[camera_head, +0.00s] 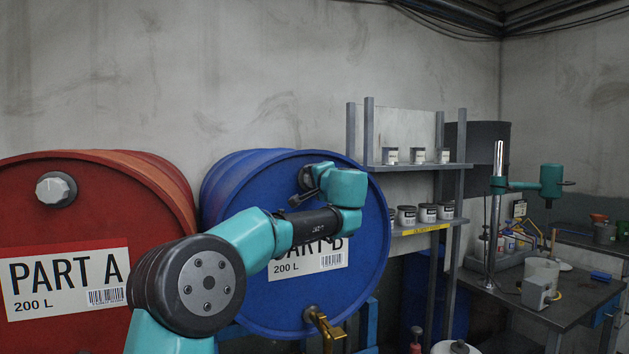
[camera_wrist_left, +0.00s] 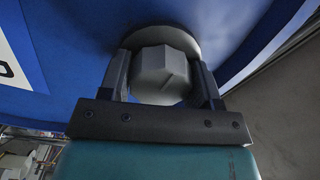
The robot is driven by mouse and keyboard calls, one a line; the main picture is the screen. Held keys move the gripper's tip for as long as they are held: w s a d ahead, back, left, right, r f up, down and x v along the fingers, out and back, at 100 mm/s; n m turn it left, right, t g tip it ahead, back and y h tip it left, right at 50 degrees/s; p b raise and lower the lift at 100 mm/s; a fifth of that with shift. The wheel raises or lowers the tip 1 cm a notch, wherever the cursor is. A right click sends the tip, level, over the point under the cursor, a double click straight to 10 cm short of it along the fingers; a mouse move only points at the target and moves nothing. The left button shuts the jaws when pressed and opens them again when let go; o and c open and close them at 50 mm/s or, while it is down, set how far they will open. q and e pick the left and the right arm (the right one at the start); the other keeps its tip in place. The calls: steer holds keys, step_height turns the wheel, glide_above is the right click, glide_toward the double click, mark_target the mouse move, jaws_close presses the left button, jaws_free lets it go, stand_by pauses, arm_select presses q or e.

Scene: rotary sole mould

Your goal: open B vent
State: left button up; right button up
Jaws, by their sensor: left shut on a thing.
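The blue PART B drum (camera_head: 240,192) lies on its side with its round end facing me. Its vent cap (camera_wrist_left: 160,72) is a grey faceted knob on a round base near the top of that end. My left gripper (camera_head: 312,182) reaches across the drum's face to the cap. In the left wrist view my left gripper (camera_wrist_left: 162,88) has one finger on each side of the cap and is shut on it. In the head view the gripper and wrist partly cover the cap and the PART B label (camera_head: 308,262). My right gripper is not in view.
A brass tap (camera_head: 325,325) sticks out low on the blue drum. Shelves with several cans (camera_head: 427,212) and a workbench (camera_head: 540,310) are at the right.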

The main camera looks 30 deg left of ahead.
arm_select(q)
steer(key=o, duration=0.9)
steer(key=v, duration=1.7)
steer(key=shift+s+d, duration=0.15)
steer(key=shift+d, duration=0.05)
